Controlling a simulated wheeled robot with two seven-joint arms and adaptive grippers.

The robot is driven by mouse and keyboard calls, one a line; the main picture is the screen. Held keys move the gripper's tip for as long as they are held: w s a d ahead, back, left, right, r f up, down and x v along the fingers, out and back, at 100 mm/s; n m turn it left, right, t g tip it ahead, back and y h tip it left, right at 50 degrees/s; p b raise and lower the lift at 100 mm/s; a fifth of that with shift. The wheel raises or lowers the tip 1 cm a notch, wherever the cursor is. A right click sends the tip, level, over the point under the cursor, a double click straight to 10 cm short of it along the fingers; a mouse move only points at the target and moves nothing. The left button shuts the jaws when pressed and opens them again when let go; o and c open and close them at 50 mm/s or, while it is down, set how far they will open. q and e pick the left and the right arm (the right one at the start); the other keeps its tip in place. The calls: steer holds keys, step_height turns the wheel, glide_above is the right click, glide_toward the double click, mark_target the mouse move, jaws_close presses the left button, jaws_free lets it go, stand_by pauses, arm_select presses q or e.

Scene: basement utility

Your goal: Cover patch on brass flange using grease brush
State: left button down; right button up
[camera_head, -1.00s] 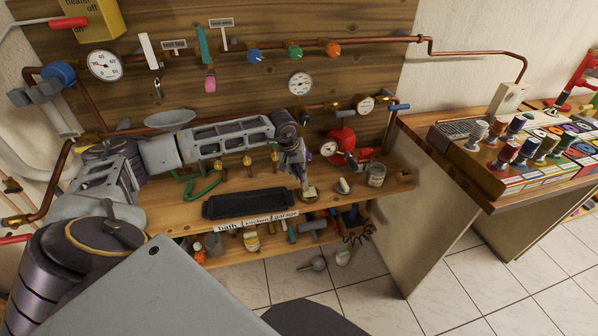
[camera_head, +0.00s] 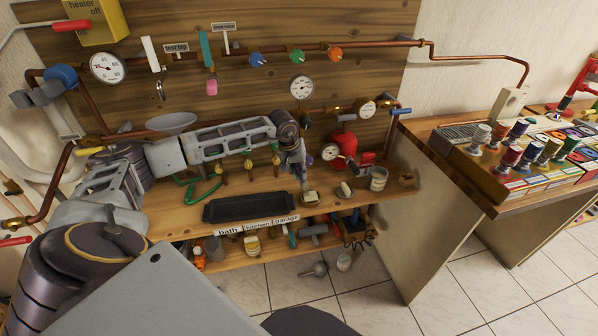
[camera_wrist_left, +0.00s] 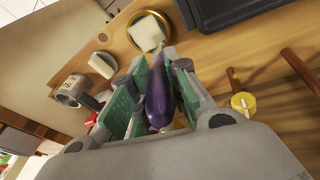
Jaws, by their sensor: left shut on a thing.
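The brass flange (camera_head: 315,203) sits on the wooden bench at the right end of the black tray, a pale square patch (camera_head: 310,195) on it. In the left wrist view the round brass rim (camera_wrist_left: 135,45) shows around the off-white patch (camera_wrist_left: 148,29). My left gripper (camera_head: 299,179) points down just above the flange. It is shut on the purple-handled grease brush (camera_wrist_left: 157,105), held between green finger pads. The handle narrows towards the flange; the bristle end is not clear, so I cannot tell whether it touches the patch. My right gripper is not in view.
The black tray (camera_head: 207,211) lies left of the flange. A pale block (camera_head: 345,189), a metal can (camera_head: 378,179) and a red gauge device (camera_head: 345,150) stand to the right. Pipes, valves and gauges cover the board behind. A lower shelf (camera_head: 262,262) is cluttered.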

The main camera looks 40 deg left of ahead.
arm_select(q)
steer(key=shift+s+d, duration=0.1)
steer(key=shift+s+d+f, duration=0.1)
steer(key=shift+s+d, duration=0.6)
steer(key=shift+s, duration=0.05)
steer(key=shift+w+a+b, duration=0.3)
steer(key=shift+w+a, duration=0.55)
steer(key=shift+s+d, duration=0.1)
stand_by(0.4)
steer(key=shift+s+d, duration=0.3)
steer(key=shift+d, duration=0.05)
